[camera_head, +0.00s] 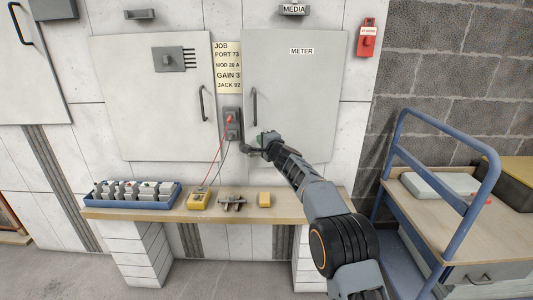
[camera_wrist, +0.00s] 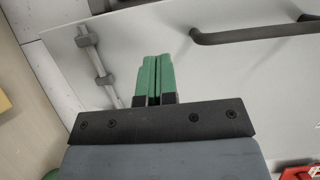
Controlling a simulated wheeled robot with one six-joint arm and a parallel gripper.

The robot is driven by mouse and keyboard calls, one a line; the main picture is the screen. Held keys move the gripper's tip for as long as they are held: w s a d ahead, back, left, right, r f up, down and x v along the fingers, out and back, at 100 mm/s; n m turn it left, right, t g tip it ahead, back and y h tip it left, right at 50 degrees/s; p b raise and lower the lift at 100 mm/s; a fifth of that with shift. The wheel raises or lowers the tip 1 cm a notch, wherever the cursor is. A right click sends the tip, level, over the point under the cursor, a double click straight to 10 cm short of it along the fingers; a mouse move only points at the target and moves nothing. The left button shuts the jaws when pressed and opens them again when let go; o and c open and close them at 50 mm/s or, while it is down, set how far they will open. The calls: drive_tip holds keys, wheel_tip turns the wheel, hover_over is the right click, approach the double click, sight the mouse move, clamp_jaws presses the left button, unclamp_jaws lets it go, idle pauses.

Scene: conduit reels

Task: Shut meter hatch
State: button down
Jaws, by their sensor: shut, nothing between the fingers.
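The meter hatch (camera_head: 305,85) is a pale grey panel labelled METER on the white wall. It looks flush or nearly so; a small gap cannot be ruled out. Its dark bar handle (camera_head: 254,106) is near its left edge, and also shows at the top right of the wrist view (camera_wrist: 250,34). My gripper (camera_head: 264,138) is in front of the hatch's lower left part, below the handle. Its green fingers (camera_wrist: 154,78) are shut together with nothing between them. The handle is clear of the fingers. Whether they touch the panel cannot be told.
Cables hang from a grey socket box (camera_head: 232,123) left of the hatch. A blue-railed cart (camera_head: 440,195) stands at right.

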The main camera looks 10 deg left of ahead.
drive_tip(key=shift+s+a+b+v, duration=0.1)
drive_tip(key=shift+a+b+v, duration=0.05)
drive_tip(key=shift+b+v, duration=1.1)
drive_tip(key=shift+s+a+b+v, duration=0.1)
drive_tip(key=shift+a+b+v, duration=0.05)
drive_tip(key=shift+b+v, duration=1.1)
drive_tip(key=shift+w+a, duration=0.15)
